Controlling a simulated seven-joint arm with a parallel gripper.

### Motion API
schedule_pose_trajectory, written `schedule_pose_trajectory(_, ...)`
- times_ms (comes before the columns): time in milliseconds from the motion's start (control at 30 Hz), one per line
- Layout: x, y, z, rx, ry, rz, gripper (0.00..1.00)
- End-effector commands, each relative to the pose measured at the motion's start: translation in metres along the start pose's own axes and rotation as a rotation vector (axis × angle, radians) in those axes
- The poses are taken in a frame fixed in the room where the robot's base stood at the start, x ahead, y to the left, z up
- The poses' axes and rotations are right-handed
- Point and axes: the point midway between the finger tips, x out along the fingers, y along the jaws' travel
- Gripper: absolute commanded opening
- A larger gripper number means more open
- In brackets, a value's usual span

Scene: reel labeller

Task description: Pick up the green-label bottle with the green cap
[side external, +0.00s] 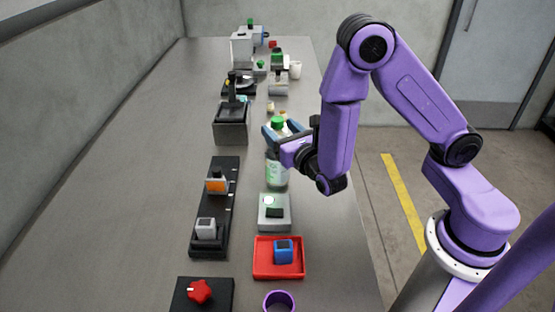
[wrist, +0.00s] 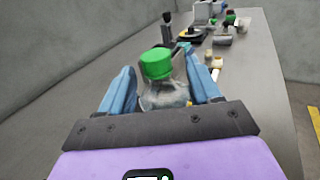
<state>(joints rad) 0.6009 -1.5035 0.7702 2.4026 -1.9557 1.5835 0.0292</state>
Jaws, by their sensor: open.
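The bottle (side external: 277,172) is clear with a green-and-white label and a green cap (side external: 277,122). It stands upright on the table in the side external view. In the wrist view the bottle (wrist: 162,92) shows its green cap and clear shoulder; its lower part is hidden behind my gripper's body. My gripper (side external: 279,134) is open, with its blue fingers at the height of the bottle's upper part. In the wrist view the fingers of my gripper (wrist: 160,88) stand on either side of the bottle, with a gap at the left. Contact at the right cannot be told.
Nearer the camera are a grey box (side external: 274,224), a red tray (side external: 258,273) with a blue block, a black rail (side external: 229,183), a red knob (side external: 199,291) and a purple cup (side external: 279,301). A dark-topped machine (side external: 231,128) stands behind left. The table's left side is clear.

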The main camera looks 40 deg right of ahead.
Motion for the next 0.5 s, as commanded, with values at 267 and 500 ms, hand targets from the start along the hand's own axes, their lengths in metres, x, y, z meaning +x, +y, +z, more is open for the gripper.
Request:
schedule_pose_trajectory(267,0.034,0.000,-0.001,0.000,0.001,-0.003,0.62)
schedule_pose_trajectory(500,0.036,0.001,-0.001,0.000,0.001,0.000,0.62)
